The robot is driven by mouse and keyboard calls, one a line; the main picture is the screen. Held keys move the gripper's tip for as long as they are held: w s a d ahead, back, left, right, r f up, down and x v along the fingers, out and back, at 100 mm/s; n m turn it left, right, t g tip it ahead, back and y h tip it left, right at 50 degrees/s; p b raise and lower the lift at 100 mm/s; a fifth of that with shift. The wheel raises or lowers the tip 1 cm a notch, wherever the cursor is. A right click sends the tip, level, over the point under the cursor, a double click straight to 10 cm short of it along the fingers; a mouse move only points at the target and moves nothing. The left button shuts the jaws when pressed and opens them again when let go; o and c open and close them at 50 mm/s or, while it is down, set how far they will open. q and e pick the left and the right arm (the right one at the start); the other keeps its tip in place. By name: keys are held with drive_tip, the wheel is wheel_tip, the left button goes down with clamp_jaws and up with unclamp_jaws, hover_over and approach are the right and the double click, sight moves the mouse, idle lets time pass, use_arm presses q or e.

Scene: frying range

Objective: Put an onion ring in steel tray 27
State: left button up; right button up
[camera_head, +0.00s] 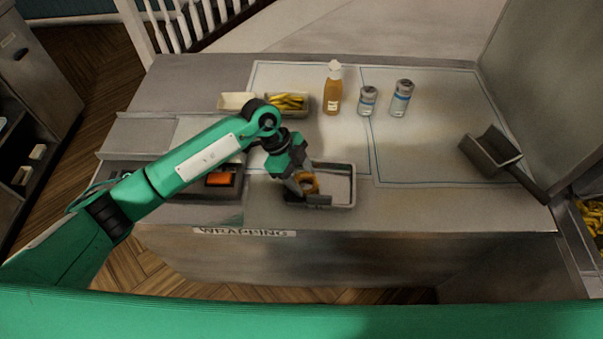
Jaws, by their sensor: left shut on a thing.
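My left gripper (300,188) reaches in from the left and is shut on a golden-brown onion ring (309,183). The gripper and the ring are at the left part of a steel tray (340,207) on the counter. I cannot tell whether the ring touches the tray floor or hangs just above it. The right part of the tray looks empty. No number is readable on the tray, and the gripper hides part of its left side. My right gripper is not in view.
On the counter (420,212) stand a sauce bottle (333,92), two shakers (368,101) (401,98) and a box of fries (302,104). A metal scoop (490,152) lies at the right. A dark tray with an orange item (219,179) sits under my left arm.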

use_arm(q)
drive_tip(key=o, duration=0.5)
drive_tip(key=shift+r, duration=0.1)
drive_tip(key=b+v, duration=0.3)
drive_tip(key=v, duration=0.9)
